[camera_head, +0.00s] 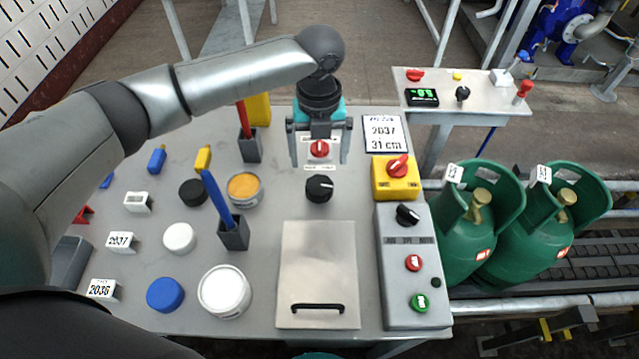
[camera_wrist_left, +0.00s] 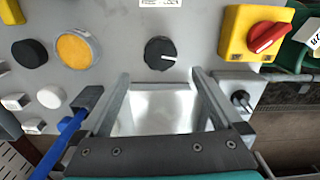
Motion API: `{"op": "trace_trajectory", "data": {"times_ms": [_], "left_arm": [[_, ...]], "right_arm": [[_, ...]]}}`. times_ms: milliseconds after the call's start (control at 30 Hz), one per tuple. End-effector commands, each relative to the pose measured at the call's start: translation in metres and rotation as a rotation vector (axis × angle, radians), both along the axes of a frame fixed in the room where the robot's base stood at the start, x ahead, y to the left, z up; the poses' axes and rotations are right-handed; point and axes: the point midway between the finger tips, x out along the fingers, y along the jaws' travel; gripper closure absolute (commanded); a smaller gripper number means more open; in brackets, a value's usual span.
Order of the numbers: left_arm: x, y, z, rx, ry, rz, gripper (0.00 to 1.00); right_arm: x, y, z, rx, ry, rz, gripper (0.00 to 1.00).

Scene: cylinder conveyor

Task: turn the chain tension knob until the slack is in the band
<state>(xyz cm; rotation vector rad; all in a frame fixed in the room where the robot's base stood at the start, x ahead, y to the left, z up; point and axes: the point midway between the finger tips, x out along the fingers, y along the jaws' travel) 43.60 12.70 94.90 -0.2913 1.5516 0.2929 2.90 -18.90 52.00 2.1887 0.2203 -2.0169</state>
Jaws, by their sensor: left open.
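A black round knob (camera_head: 319,189) with a white pointer mark sits on the grey panel, below a small label too small to read. It also shows in the left wrist view (camera_wrist_left: 160,54), its mark pointing right. My left gripper (camera_head: 319,162) is open and empty. In the head view its fingers straddle a red knob (camera_head: 319,149) just beyond the black one. In the left wrist view the fingertips (camera_wrist_left: 159,73) stand apart on the near side of the black knob. No contact is visible.
A yellow box with a red switch (camera_head: 397,178) and a grey button box (camera_head: 403,275) stand right. A metal lid (camera_head: 317,265) lies in front. Blue and red sticks in holders (camera_head: 233,235) stand left. Green cylinders (camera_head: 480,215) are on the conveyor.

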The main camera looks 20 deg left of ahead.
Motion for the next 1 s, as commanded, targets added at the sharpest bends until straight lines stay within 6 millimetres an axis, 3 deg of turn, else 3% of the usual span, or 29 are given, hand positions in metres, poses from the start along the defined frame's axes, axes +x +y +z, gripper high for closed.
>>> {"op": "trace_trajectory", "data": {"times_ms": [200,400,600,867,1000], "left_arm": [[-0.001,0.0,-0.051,0.0,0.002,0.001,0.0],[0.0,0.0,-0.082,0.0,0.001,0.0,0.0],[0.0,0.0,-0.094,0.0,0.0,0.001,0.0],[0.0,0.0,-0.095,-0.001,-0.001,0.0,0.0],[0.0,0.0,-0.095,-0.001,-0.001,0.0,0.14]], "right_arm": [[0.007,0.001,-0.012,0.002,-0.012,0.001,1.0],[0.007,0.001,-0.018,0.002,-0.013,0.001,1.0],[0.007,0.001,-0.021,0.003,-0.013,0.001,1.0],[0.007,0.001,-0.021,0.002,-0.012,0.0,1.0],[0.007,0.001,-0.021,0.002,-0.012,0.0,1.0]]}}
